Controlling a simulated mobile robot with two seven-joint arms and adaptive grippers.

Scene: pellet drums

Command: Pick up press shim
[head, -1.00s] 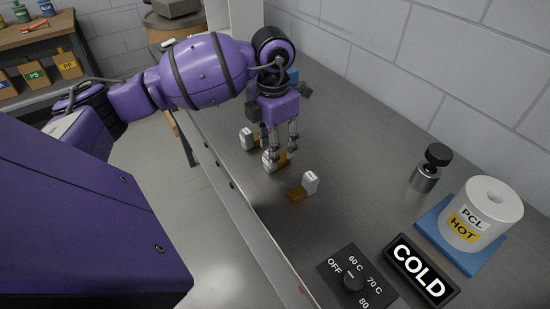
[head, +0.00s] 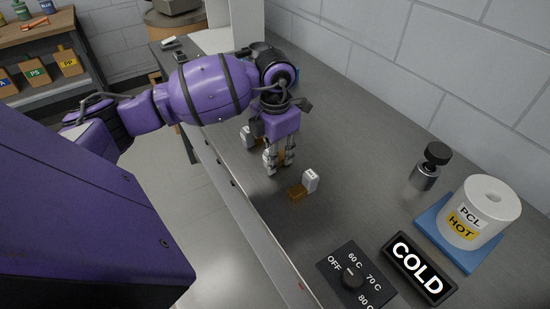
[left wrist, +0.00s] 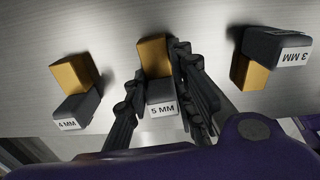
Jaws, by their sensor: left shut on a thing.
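My left gripper (head: 280,166) is low over the bench and shut on the press shim marked 5 MM (left wrist: 161,100). This shim has a dark grey block with a white label and a brass-coloured block (left wrist: 153,55). In the left wrist view the fingers (left wrist: 163,113) stand on both sides of it. In the head view the fingers mostly hide it. A 4 MM shim (left wrist: 75,112) lies to the left in the wrist view and a 3 MM shim (left wrist: 277,47) to the right; both are apart from the fingers. My right gripper is not in view.
In the head view one pale-ended shim (head: 310,181) stands close in front of the gripper and another (head: 246,138) behind it.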

